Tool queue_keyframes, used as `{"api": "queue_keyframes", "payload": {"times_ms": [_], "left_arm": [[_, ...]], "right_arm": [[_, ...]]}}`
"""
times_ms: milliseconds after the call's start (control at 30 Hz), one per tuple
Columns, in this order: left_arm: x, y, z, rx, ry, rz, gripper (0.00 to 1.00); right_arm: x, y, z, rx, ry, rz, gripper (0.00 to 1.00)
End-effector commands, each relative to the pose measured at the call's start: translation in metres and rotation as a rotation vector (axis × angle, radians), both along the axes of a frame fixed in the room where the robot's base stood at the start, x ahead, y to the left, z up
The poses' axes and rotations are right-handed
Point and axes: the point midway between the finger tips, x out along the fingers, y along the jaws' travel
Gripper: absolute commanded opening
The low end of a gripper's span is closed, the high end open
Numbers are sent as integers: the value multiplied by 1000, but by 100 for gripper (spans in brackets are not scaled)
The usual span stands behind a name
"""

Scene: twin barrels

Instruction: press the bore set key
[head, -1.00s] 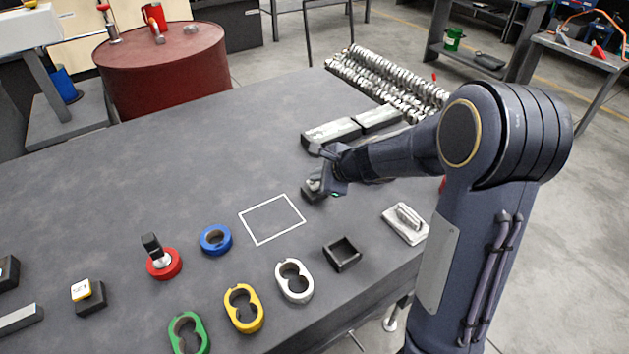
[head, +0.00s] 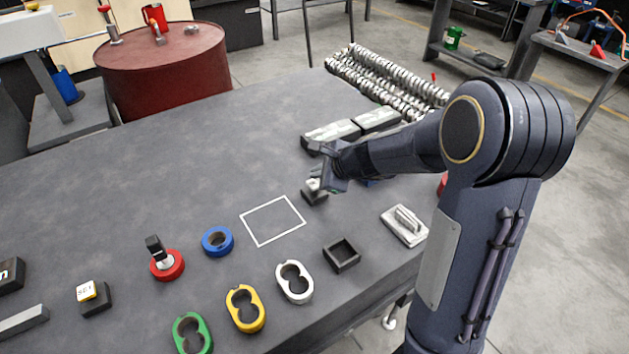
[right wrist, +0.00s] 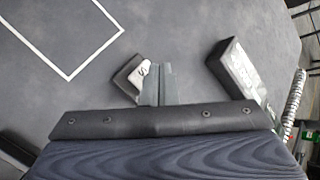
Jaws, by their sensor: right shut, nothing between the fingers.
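A small key with a black base and a pale top (head: 314,190) stands on the table just right of the white outlined square. In the right wrist view this key (right wrist: 128,76) shows a dark mark on its pale face, partly hidden by the fingers. My right gripper (head: 323,180) is shut and empty, right at this key; I cannot tell whether it touches. Its closed fingers also show in the right wrist view (right wrist: 155,82). Which one is the bore key is not readable. My left gripper is out of view.
Grey metal blocks (head: 333,133) lie behind my right gripper, with ridged shafts (head: 385,80) beyond. A black square holder (head: 341,255), a silver handled plate (head: 405,225) and coloured two-hole holders (head: 245,308) stand nearer. The table's middle back is clear.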

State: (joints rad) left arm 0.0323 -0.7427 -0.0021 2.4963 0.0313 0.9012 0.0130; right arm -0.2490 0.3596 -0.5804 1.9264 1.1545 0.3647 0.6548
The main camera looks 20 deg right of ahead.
Motion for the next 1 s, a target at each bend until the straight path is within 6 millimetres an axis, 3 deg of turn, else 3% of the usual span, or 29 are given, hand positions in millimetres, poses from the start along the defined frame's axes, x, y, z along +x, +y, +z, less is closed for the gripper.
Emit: {"api": "queue_keyframes", "payload": {"times_ms": [167, 600, 1000], "left_arm": [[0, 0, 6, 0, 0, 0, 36], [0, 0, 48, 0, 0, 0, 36], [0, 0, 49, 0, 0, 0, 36]], "right_arm": [[0, 0, 6, 0, 0, 0, 0], [0, 0, 50, -1, 0, 1, 0], [0, 0, 50, -1, 0, 1, 0]]}}
